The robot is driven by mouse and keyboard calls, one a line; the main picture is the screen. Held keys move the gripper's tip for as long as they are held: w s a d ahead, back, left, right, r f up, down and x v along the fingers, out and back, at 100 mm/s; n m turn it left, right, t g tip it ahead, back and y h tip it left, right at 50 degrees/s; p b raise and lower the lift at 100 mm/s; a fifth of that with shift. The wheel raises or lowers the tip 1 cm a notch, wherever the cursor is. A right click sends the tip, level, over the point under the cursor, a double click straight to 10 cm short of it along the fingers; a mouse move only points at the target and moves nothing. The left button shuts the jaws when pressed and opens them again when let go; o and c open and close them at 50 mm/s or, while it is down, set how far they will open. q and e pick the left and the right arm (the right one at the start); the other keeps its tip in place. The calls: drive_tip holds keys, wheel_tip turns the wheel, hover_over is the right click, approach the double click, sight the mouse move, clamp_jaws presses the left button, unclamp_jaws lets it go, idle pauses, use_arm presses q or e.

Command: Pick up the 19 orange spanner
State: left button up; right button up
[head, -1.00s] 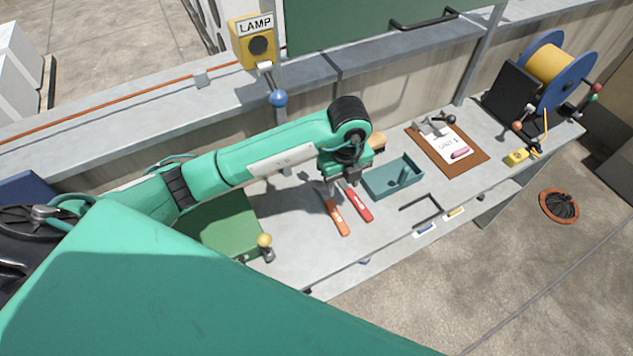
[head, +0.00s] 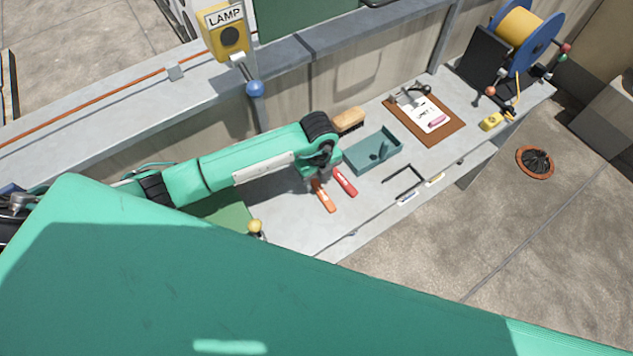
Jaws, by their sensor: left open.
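The orange spanner (head: 324,198) lies on the grey bench, its handle end towards the front edge. Its number cannot be read. A red-handled spanner or tool (head: 345,182) lies close to its right. My left gripper (head: 313,180) points down over the far end of the orange spanner and hides that end. It is open with nothing seen in it. I cannot tell whether its fingers touch the spanner. My right gripper is not in view.
A yellow-knobbed green box (head: 231,214) is at left. The bench front between box and spanner is clear.

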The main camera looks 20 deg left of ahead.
sight(317, 186)
use_arm(q)
wheel_tip(317, 186, down, 2)
drive_tip(key=shift+a+f+p, duration=0.1)
drive_tip(key=shift+p, duration=0.25)
drive_tip(key=shift+f, duration=0.5)
clamp_jaws()
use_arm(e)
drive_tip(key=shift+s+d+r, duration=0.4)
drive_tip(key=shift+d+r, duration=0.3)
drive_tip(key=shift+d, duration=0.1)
